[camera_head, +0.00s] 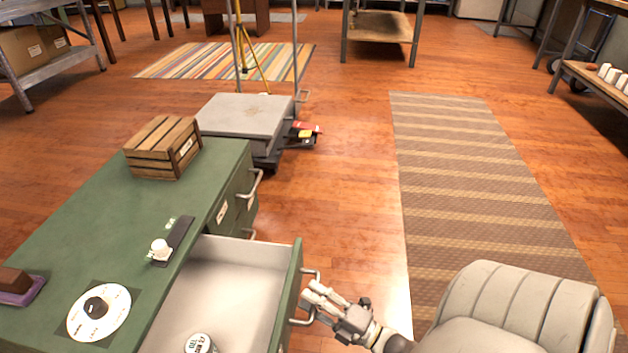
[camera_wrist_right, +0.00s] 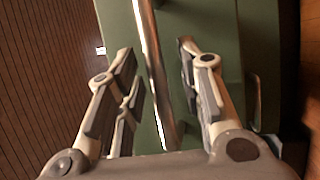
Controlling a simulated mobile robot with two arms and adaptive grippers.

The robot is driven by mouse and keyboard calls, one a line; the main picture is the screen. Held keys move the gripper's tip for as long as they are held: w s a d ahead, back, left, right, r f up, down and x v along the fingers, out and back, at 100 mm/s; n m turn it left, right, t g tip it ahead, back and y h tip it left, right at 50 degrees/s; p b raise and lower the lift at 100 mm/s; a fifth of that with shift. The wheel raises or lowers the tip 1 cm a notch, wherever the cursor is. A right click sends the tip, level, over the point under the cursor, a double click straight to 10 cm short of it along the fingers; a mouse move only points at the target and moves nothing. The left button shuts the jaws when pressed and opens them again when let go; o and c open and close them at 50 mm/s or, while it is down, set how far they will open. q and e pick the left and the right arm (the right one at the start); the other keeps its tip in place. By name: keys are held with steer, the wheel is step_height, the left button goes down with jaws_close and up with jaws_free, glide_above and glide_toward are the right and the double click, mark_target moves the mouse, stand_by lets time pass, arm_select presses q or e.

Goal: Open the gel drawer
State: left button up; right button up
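A green desk (camera_head: 120,215) stands at the left of the head view, with a white-lined drawer (camera_head: 230,260) pulled well out. A can (camera_head: 199,343) with partly hidden lettering is inside it. The drawer's green front carries a curved metal handle (camera_head: 313,272), which also shows in the wrist view (camera_wrist_right: 149,50). My right gripper (camera_head: 313,294) is at this handle. In the wrist view my right gripper (camera_wrist_right: 157,55) has its fingers apart, one on each side of the bar, with gaps visible. No drawer label for gel is readable. My left gripper is out of view.
A wooden crate (camera_head: 163,147), a knob on a dark plate (camera_head: 160,250) and a round dial (camera_head: 98,313) sit on the desk top. A platform scale (camera_head: 243,115) stands behind. A striped mat (camera_head: 470,170) lies on open floor.

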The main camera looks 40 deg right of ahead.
steer(key=v, duration=1.2)
stand_by(0.5)
